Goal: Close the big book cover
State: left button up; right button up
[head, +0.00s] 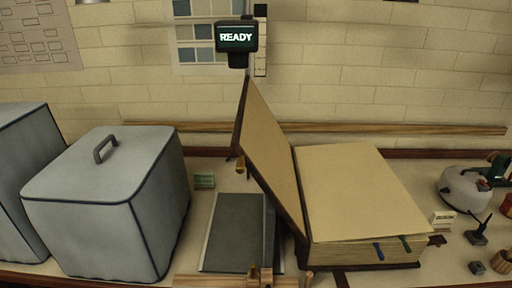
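A big book (362,195) lies on the table right of centre, with pale tan pages and a dark brown cover edge. Its cover (270,145) stands raised on the left side, tilted up and leaning to the left, with the tan inner face showing. Two ribbon ends, one blue and one green, hang at the front of the page block. I see neither of my grippers in the head view, and nothing visible touches the cover.
Two grey fabric-covered boxes (108,205) fill the left. A dark grey flat panel (232,234) lies left of the book, with wooden pieces (262,277) at the front edge. A grey-white rounded device (464,188) and small items sit right.

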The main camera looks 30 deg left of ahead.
aim_at(260, 145)
jog(key=k+j, duration=0.1)
jog(key=j, duration=0.3)
jog(key=k+j, duration=0.1)
jog(key=j, duration=0.3)
jog(key=k+j, duration=0.1)
jog(key=j, duration=0.3)
jog(key=k+j, duration=0.1)
jog(key=j, duration=0.75)
jog(key=k, duration=0.05)
